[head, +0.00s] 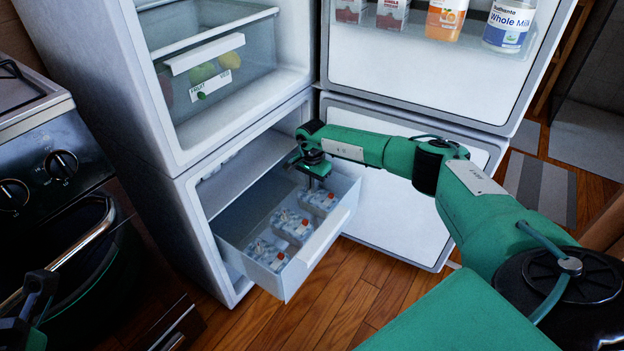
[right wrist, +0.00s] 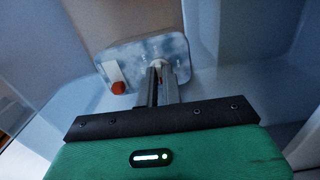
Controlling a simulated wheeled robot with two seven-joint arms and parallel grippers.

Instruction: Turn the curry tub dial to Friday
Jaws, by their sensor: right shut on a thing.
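Several clear, frosted tubs with pale lids and small red spots stand in a row in the pulled-out freezer drawer (head: 318,240). The nearest tub (head: 266,254) and the middle tub (head: 292,226) are free. My right gripper (head: 316,180) reaches down into the drawer at the far tub (head: 318,201). In the right wrist view, my right gripper (right wrist: 160,72) is shut on a small pale dial on that tub's lid (right wrist: 180,48), beside a white label and a red spot (right wrist: 118,88). The dial's markings and tub names are unreadable. Part of my left gripper (head: 38,288) shows at lower left.
The open freezer door (head: 400,215) and upper fridge door (head: 420,80) stand to the right of the drawer. A fruit drawer (head: 205,75) is above. A stove (head: 50,170) stands at left. Wooden floor (head: 330,300) is clear in front.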

